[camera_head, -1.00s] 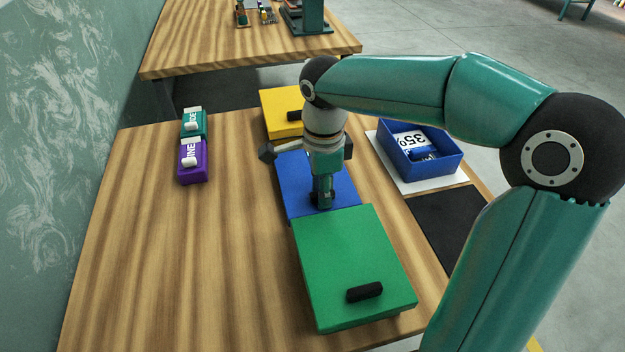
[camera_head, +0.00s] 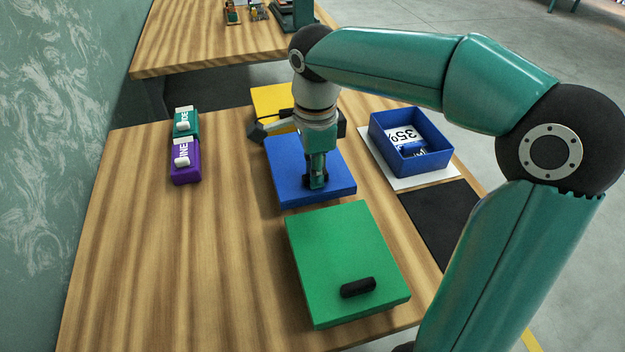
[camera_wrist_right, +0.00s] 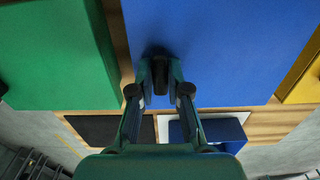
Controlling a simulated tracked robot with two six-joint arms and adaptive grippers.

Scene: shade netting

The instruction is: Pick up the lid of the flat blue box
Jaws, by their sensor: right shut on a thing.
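The blue lid (camera_head: 285,175) of the flat box lies level in the middle of the table area, between the yellow box and the green box. It fills the top middle of the right wrist view (camera_wrist_right: 220,45). My left gripper is not in view.
A green box (camera_head: 340,250) with a black handle is close in front. A yellow box (camera_head: 270,98) stands behind. An open blue bin (camera_head: 440,160) sits on a white sheet at right. Purple (camera_head: 186,165) and teal (camera_head: 183,125) containers stand left.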

